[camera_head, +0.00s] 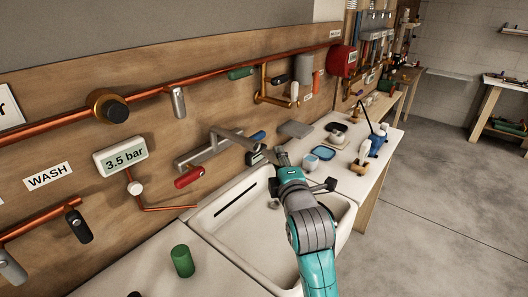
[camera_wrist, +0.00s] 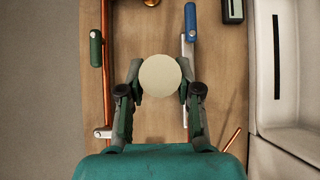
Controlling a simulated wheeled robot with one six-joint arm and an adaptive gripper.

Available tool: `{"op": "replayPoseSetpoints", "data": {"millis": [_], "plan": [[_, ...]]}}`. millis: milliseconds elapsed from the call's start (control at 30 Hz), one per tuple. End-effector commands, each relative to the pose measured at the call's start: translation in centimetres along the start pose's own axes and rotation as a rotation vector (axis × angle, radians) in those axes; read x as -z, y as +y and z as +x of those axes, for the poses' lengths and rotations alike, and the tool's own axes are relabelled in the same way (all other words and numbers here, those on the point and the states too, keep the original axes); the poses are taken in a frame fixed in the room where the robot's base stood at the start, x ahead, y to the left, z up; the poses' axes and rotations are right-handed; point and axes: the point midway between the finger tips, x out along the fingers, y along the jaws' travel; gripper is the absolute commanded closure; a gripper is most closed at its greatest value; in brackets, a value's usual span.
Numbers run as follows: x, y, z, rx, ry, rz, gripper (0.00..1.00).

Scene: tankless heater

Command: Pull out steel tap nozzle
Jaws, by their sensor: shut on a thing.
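The steel wall tap (camera_head: 212,149) has a red handle (camera_head: 190,177) and a blue handle (camera_head: 257,136); its spout (camera_head: 230,140) reaches out over the sink. My gripper (camera_head: 262,154) is at the spout's outer end in the head view. In the wrist view my gripper (camera_wrist: 160,80) is shut with its fingers on both sides of a pale round end face (camera_wrist: 160,75), which I take as the tap nozzle. The disc hides what lies behind it. The blue handle (camera_wrist: 190,22) shows beyond it. The exact finger contact is small in the head view.
The white sink (camera_head: 228,245) lies below my arm. A green cylinder (camera_head: 182,261) stands on the near counter; a blue-rimmed cup (camera_head: 311,162) and other items stand on the far counter. A green-handled valve (camera_head: 240,73) and copper pipes (camera_head: 160,86) run along the wooden wall panel.

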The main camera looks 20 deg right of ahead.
Motion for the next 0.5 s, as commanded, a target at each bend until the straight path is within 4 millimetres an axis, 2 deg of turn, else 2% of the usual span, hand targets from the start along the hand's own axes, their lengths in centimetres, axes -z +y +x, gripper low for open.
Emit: {"op": "replayPoseSetpoints", "data": {"millis": [500], "plan": [[-1.7,0.0,-2.0,0.0,-0.001,0.0,1.0]]}}
